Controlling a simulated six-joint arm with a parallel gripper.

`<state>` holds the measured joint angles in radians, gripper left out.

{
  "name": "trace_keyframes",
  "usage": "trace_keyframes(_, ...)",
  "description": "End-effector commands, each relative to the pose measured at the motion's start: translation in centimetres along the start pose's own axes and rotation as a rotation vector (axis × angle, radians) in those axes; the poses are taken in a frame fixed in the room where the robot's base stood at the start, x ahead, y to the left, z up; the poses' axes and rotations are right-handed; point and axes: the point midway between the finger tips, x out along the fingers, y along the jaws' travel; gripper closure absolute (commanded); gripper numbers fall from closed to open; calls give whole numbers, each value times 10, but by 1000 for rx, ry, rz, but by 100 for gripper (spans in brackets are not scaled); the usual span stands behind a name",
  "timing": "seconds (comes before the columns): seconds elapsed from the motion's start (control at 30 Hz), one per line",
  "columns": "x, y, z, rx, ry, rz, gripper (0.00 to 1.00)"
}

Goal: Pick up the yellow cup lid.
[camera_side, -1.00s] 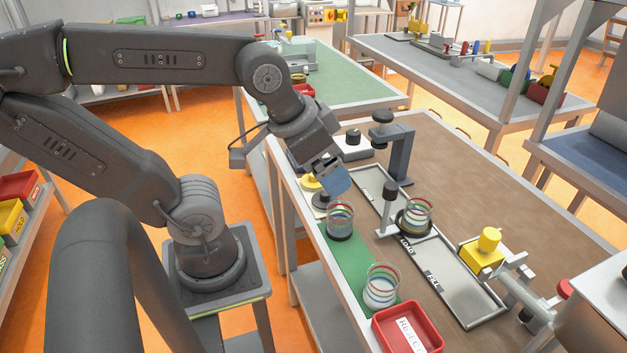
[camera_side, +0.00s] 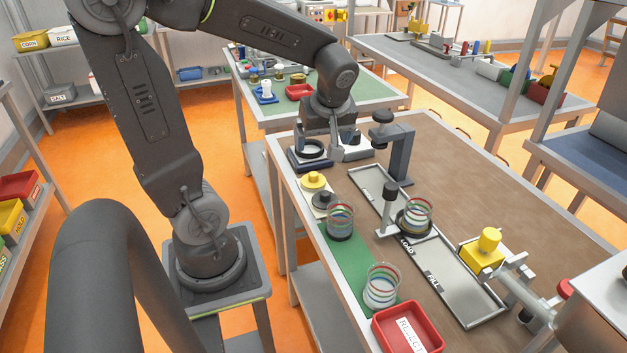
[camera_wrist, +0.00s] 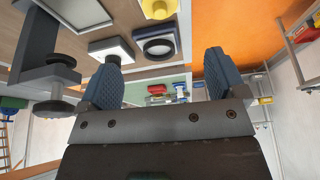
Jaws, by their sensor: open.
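The yellow cup lid (camera_side: 314,181), a round disc with a raised knob, rests on a pale pad near the left edge of the brown bench in the side view. What looks like the same lid (camera_wrist: 158,8) is cut off at the top of the wrist view. A lid with a dark knob (camera_side: 324,198) lies just in front of it. My gripper is over the bench behind the lid, apart from it, its fingers partly hidden in the side view. In the wrist view my gripper (camera_wrist: 160,78) has its blue fingers spread with nothing held between them.
A dark ring on a block (camera_side: 311,150) stands behind the lid. A grey post stand (camera_side: 398,150) rises to the right. Glass cups (camera_side: 340,219) stand in front, with a red reject tray (camera_side: 408,328) nearest.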

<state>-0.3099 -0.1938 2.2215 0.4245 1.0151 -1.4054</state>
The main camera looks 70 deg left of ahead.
Motion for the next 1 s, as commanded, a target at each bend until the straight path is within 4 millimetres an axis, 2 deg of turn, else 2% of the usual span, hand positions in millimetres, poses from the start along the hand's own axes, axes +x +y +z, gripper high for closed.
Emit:
trace_keyframes(0.17,15,0,-6,-63,10,-26,10)
trace_keyframes(0.5,76,-1,-6,-61,9,-26,10)
trace_keyframes(0.77,96,-1,-6,-61,9,-21,10)
trace_keyframes(1.0,129,0,-6,-61,7,-24,10)
